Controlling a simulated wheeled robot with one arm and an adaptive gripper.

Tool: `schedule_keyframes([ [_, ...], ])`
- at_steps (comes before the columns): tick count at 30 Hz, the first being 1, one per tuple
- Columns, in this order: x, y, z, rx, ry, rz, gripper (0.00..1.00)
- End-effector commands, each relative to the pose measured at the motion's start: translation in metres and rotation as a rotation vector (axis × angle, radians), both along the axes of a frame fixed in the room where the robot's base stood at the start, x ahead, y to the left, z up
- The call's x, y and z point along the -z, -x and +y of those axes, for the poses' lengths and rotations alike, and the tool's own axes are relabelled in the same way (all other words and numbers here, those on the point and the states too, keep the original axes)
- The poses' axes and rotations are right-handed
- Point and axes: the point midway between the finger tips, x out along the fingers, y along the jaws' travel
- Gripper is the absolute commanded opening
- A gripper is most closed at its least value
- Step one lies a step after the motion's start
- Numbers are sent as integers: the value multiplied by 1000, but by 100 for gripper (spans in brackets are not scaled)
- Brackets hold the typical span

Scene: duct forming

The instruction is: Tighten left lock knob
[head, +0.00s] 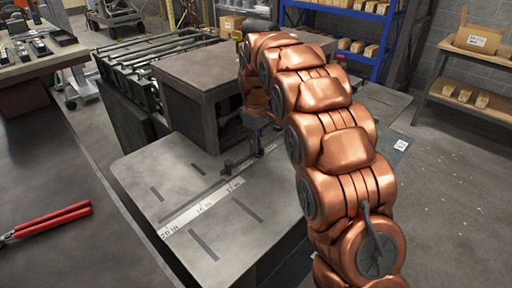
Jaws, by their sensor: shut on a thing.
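My gripper (257,148) points down at the far end of the ruler strip, close to the grey table top (180,178). It is small and dark in this view, and its fingers are shut on a dark lock knob that they mostly hide. I cannot see how far the knob is turned. Another small dark knob-like part (228,167) stands on the table just left of my gripper, apart from it. The white ruler strip (200,207) with inch marks runs from there towards the front left. My copper arm covers the table's right side.
A brown box-shaped housing (190,95) stands right behind the knobs, close to my gripper. A roller bed (150,50) lies behind it. Red-handled pliers (50,222) lie on the dark bench (75,180) at left. Shelves (480,105) with boxes stand at right.

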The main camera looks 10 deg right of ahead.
Motion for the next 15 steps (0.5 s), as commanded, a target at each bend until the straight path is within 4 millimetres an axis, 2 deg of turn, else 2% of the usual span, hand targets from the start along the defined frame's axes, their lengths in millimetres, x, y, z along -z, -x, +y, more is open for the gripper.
schedule_keyframes([
  [6, 0, -1, -1, 123, 1, -1, 0],
  [15, -1, -1, -2, 202, 0, -1, 0],
])
